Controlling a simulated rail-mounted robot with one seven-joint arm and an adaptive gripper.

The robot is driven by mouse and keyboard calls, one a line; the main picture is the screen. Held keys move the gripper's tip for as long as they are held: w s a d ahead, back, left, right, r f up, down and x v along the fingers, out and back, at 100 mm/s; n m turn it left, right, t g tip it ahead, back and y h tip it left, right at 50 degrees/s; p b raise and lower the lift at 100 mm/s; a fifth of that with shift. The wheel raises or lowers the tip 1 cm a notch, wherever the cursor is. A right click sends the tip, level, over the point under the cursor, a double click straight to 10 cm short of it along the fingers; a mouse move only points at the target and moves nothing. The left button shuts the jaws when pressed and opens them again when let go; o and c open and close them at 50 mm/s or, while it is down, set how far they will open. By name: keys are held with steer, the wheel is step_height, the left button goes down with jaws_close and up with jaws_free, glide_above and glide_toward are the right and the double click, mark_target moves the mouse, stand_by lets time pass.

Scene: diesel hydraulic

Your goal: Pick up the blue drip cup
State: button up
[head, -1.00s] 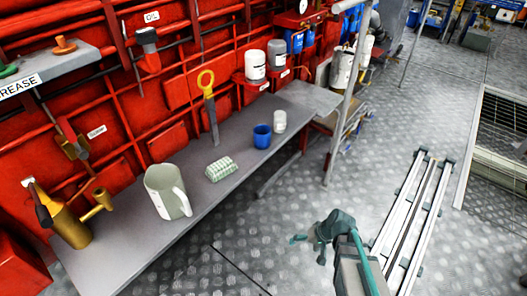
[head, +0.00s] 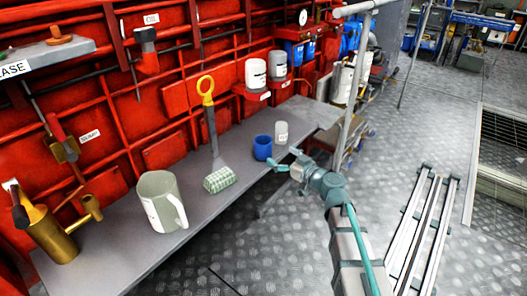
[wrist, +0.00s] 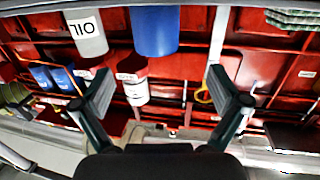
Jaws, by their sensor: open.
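The blue drip cup (head: 262,148) stands upright on the grey bench (head: 115,240), near its front edge. My gripper (head: 288,162) is open and empty, just right of the cup in the head view and apart from it. In the wrist view, which looks upside down, the blue cup (wrist: 155,32) is at the top centre. It lies beyond the open fingers (wrist: 158,82), roughly in line with the gap between them.
A small white cup (head: 281,133) marked OIL (wrist: 87,36) stands close beside the blue cup. A post (head: 348,110) rises at right.

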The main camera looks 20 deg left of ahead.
glide_toward(258, 141)
steer(key=shift+x, duration=1.15)
steer(key=x, duration=0.4)
steer(key=shift+w+d+f, duration=0.1)
steer(key=shift+w+d, duration=0.05)
steer(key=shift+w+a, duration=0.2)
steer(key=shift+a, duration=0.3)
steer(key=c, duration=1.2)
